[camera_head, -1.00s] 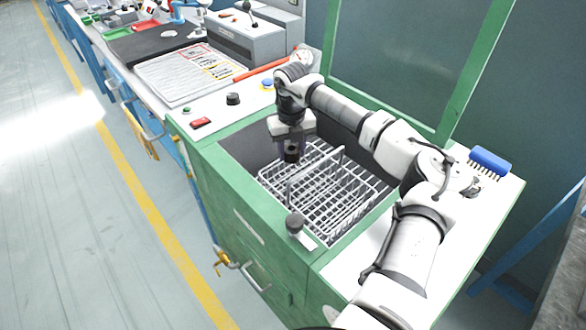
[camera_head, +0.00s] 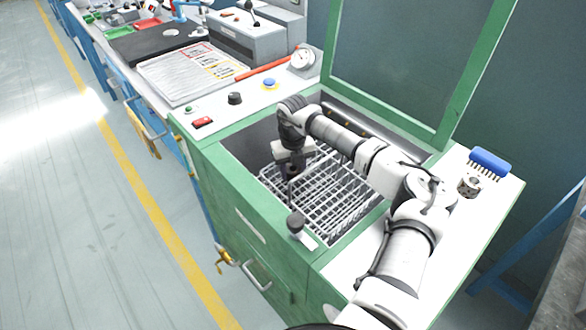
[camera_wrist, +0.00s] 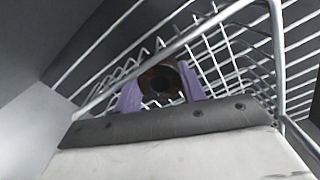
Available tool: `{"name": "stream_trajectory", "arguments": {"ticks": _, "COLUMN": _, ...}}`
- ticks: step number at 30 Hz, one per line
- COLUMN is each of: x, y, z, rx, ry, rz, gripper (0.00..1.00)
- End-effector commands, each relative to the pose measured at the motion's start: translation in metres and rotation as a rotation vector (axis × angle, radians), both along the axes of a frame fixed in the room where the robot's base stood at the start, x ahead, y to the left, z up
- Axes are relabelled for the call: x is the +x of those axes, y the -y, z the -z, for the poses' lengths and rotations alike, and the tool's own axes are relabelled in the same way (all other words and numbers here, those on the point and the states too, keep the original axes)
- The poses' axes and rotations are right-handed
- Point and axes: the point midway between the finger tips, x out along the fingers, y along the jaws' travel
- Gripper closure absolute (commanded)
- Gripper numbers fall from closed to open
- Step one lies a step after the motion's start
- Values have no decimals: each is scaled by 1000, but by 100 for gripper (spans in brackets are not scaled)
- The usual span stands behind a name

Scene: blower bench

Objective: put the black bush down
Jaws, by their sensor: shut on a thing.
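The black bush (camera_wrist: 151,82) is a short dark ring with an open bore, brownish on its side. It sits between the two purple fingers of my gripper (camera_head: 292,174), which is shut on it. In the head view my gripper points down inside the washer tub, at the left part of the wire basket (camera_head: 340,200). In the wrist view the basket's white wires show behind and beside the bush. I cannot tell whether the bush touches the basket floor.
The basket's wire rim and handle run close to my gripper. The tub has a green frame (camera_head: 225,165) and a raised green lid at the back. A black-knobbed lever (camera_head: 297,222) stands at the front edge. A blue brush (camera_head: 490,160) and a metal cylinder (camera_head: 469,186) lie on the right ledge.

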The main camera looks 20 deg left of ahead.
Motion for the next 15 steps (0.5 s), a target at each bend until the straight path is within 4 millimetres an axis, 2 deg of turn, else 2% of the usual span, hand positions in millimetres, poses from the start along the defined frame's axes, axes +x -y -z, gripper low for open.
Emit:
{"name": "stream_trajectory", "arguments": {"ticks": 1, "x": 0, "y": 0, "z": 1, "rx": 0, "ry": 0, "rz": 0, "gripper": 56}}
{"name": "stream_trajectory", "arguments": {"ticks": 5, "x": 0, "y": 0, "z": 0, "rx": 0, "ry": 0, "rz": 0, "gripper": 39}}
{"name": "stream_trajectory", "arguments": {"ticks": 15, "x": 0, "y": 0, "z": -4, "rx": 0, "ry": 0, "rz": 0, "gripper": 38}}
